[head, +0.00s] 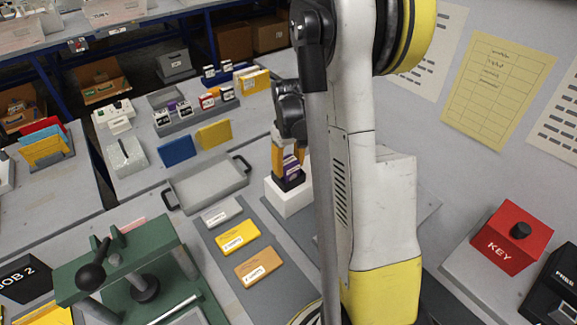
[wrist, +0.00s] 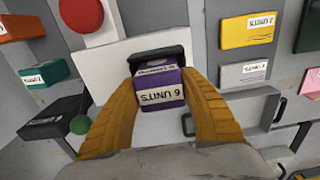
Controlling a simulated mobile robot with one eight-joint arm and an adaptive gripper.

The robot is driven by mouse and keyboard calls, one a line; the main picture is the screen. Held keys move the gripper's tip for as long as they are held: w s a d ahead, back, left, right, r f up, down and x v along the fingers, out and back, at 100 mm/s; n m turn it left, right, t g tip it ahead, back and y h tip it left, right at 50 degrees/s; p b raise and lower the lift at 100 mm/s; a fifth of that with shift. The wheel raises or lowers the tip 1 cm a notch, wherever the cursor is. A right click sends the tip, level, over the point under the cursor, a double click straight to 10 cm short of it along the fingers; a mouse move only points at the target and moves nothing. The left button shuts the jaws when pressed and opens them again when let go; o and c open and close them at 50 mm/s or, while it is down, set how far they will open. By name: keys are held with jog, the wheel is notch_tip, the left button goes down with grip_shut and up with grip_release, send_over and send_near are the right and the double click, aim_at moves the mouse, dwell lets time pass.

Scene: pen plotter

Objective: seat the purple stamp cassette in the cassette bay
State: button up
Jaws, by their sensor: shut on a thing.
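The purple stamp cassette (wrist: 160,88) has white labels, one reading "6 UNITS". It is between the two orange fingers of my gripper (wrist: 158,108), which are shut on it. In the head view the cassette (head: 291,169) shows below my gripper (head: 288,158), at a black bay (head: 287,184) on top of a white block (head: 288,198). In the wrist view the bay's black edge (wrist: 158,54) lies just beyond the cassette's far end. My fingers hide the cassette's sides, and I cannot tell how deep it sits.
A grey tray (head: 208,184) with black handles lies left of the white block. Yellow (head: 239,237) and orange (head: 259,268) labelled plates lie in front. A green press (head: 130,270) stands front left, a red KEY box (head: 511,236) at right. A rack (head: 195,113) with cassettes is farther back.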

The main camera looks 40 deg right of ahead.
jog(key=o, duration=1.2)
jog(key=shift+f, duration=0.1)
jog(key=shift+c, duration=0.2)
notch_tip(320, 180, up, 12)
jog(key=p, duration=0.3)
jog(key=shift+p, duration=0.35)
jog(key=s+a+r+t, duration=0.35)
jog(key=a+r, duration=0.45)
jog(key=a, duration=0.4)
jog(key=s+a+r+t, duration=0.1)
jog(key=s+a+t, duration=0.2)
jog(key=s+a, duration=0.6)
jog(key=shift+a+r+n+t, duration=0.25)
jog(key=shift+a+n+t, duration=0.1)
jog(key=shift+a, duration=0.9)
